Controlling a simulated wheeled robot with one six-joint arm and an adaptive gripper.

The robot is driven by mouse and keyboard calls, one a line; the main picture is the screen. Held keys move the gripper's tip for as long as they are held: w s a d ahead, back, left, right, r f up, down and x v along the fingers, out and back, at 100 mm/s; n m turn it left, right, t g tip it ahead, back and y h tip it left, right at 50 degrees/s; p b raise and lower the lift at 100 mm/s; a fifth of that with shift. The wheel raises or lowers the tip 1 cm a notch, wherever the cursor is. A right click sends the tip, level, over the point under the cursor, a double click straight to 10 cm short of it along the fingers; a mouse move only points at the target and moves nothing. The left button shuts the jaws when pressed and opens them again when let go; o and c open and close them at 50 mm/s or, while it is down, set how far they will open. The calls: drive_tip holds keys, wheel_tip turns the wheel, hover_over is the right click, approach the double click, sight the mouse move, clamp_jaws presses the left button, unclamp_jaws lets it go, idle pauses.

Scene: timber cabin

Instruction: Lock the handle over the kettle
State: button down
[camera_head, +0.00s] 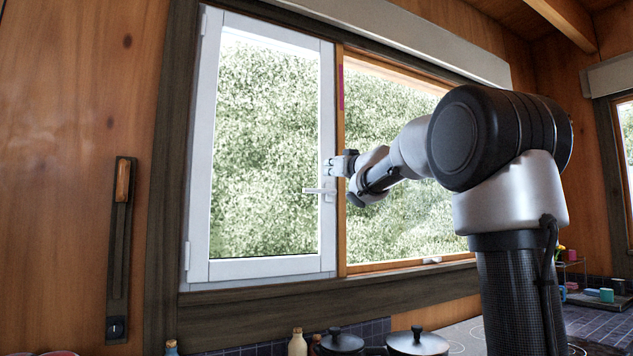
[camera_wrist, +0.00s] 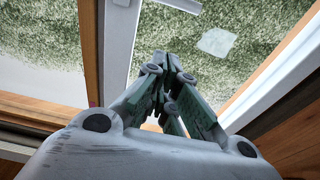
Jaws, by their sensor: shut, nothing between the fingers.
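The white window handle (camera_head: 318,191) sits on the right stile of a white-framed window sash (camera_head: 262,268). Its lever lies roughly level and points left. My gripper (camera_head: 329,166) is just above the handle in the head view, close to the stile. I cannot tell whether it touches the handle or the frame. In the wrist view my gripper's fingers (camera_wrist: 165,72) are together and empty, in front of the white frame and glass. Two dark-lidded vessels show at the bottom of the head view, one left (camera_head: 340,342) and one right (camera_head: 417,342); I cannot tell which is a kettle.
A wooden-framed pane (camera_head: 405,205) adjoins the white sash on the right. The sill (camera_head: 300,310) runs below both. A pale bottle (camera_head: 297,343) stands by the vessels. A dark wall-mounted bar (camera_head: 119,250) is at left. Cups and a flower are far right.

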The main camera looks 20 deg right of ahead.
drive_tip(key=w+a+f, duration=0.1)
drive_tip(key=w+f, duration=0.1)
drive_tip(key=w, duration=0.7)
drive_tip(key=shift+f, duration=0.35)
